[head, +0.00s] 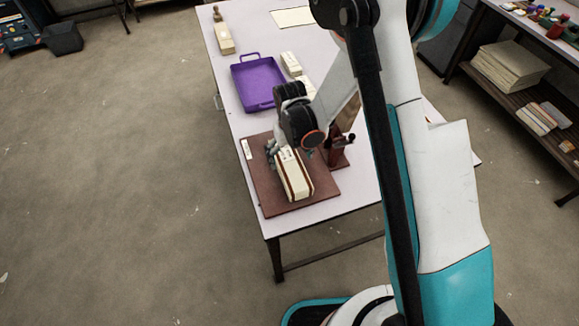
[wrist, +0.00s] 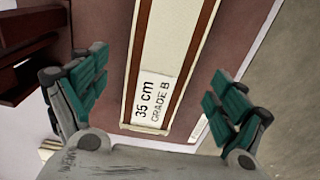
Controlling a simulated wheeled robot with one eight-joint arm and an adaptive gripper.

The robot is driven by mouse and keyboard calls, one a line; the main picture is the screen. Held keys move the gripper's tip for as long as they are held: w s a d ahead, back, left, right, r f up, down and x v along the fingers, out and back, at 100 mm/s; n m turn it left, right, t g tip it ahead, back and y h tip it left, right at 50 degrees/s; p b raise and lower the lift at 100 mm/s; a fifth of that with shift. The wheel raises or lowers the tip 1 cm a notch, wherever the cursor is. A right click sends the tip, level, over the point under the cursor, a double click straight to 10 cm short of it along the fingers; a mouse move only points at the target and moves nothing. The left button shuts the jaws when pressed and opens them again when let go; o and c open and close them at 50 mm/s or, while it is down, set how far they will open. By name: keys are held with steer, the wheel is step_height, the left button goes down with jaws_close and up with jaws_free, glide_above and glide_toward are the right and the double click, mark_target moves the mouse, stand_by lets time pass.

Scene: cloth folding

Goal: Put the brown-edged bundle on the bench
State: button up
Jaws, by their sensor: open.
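The brown-edged bundle (head: 298,180) is a long cream block with brown strips along its sides. It lies on a reddish-brown board (head: 266,194) at the near end of a white-topped table (head: 232,125). In the wrist view the bundle (wrist: 172,45) carries a label reading "35 cm GRADE B". My gripper (head: 276,152) is at the bundle's far end in the head view. In the wrist view my gripper (wrist: 158,95) is open, with green-padded fingers on either side of the bundle and visible gaps to both. My wrist partly hides this end in the head view.
A dark red stand (head: 338,150) is right of the bundle. A purple tray (head: 258,82) and cream blocks (head: 291,64) lie farther back. A shelved bench (head: 507,85) at the right holds stacked sheets (head: 508,68) and small bundles (head: 536,118). Floor left of the table is clear.

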mark_target(289, 161)
steer(key=f, duration=0.2)
steer(key=f+b, duration=0.1)
steer(key=f, duration=0.1)
steer(key=shift+w+a+f, duration=0.1)
steer(key=shift+w, duration=0.1)
steer(key=c, duration=1.4)
steer(key=shift+c, duration=0.2)
